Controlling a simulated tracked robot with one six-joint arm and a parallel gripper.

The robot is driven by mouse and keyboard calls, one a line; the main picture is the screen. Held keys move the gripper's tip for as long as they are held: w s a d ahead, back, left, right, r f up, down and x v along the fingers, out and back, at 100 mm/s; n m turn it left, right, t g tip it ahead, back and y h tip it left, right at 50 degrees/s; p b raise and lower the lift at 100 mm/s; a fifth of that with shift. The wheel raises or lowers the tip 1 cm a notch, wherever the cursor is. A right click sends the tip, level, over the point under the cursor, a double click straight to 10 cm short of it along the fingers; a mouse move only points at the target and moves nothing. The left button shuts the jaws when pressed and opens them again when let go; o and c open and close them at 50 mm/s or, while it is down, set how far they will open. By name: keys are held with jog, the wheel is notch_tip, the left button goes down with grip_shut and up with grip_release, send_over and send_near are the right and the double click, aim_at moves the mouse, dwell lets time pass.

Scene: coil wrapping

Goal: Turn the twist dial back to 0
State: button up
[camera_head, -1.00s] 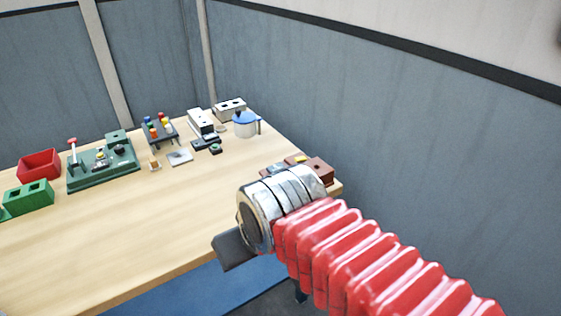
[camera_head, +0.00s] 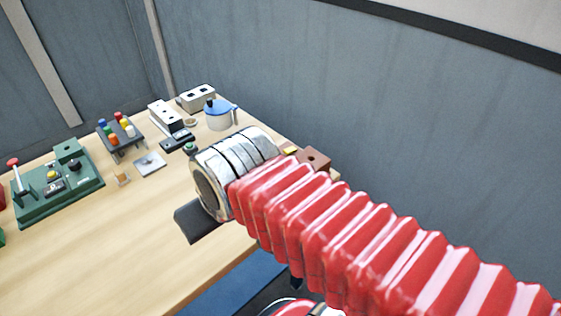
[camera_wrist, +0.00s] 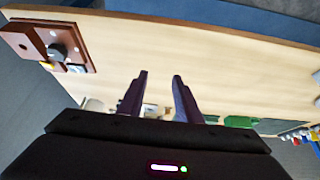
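A brown block on a brown base (camera_wrist: 30,40) sits at the upper left of the wrist view, with a round black dial (camera_wrist: 57,51) on it. Its reading cannot be made out. In the head view the brown block (camera_head: 314,160) is at the table's right end, partly hidden behind my arm. A green panel (camera_head: 60,185) at the left also carries a black knob (camera_head: 75,165). My gripper (camera_wrist: 160,76) is open and empty, its two fingers apart over the table, away from the brown block.
The wooden table (camera_head: 130,240) has bare room in front. A blue-lidded pot (camera_head: 218,118), white blocks (camera_head: 165,117), a rack of coloured pegs (camera_head: 120,135) and a small grey plate (camera_head: 150,164) stand toward the back. A grey wall (camera_head: 400,100) rises behind the right end.

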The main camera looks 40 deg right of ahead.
jog(key=shift+o, duration=0.2)
jog(key=o, duration=0.3)
jog(key=shift+w+d+r+m, duration=0.1)
jog(key=shift+w+d+m, duration=0.1)
jog(key=shift+m, duration=0.1)
jog(key=shift+o, duration=0.7)
jog(key=shift+w+d+r+m, duration=0.1)
jog(key=shift+w+d+m, duration=0.05)
jog(key=shift+d+m, duration=0.15)
jog(key=shift+o, duration=0.6)
jog(key=w+d+r+m+g, duration=0.1)
jog(key=w+d+m, duration=0.3)
jog(key=d+m, duration=0.4)
jog(key=shift+r+g, duration=0.3)
jog(key=shift+g, duration=0.2)
jog(key=w+d+f+m+y, duration=0.1)
jog(key=d+m+y, duration=0.2)
jog(key=d+m, duration=1.4)
jog(key=d, duration=0.7)
jog(key=shift+w+f+m, duration=0.2)
jog(key=shift+w+m, duration=0.05)
jog(key=shift+m, duration=0.05)
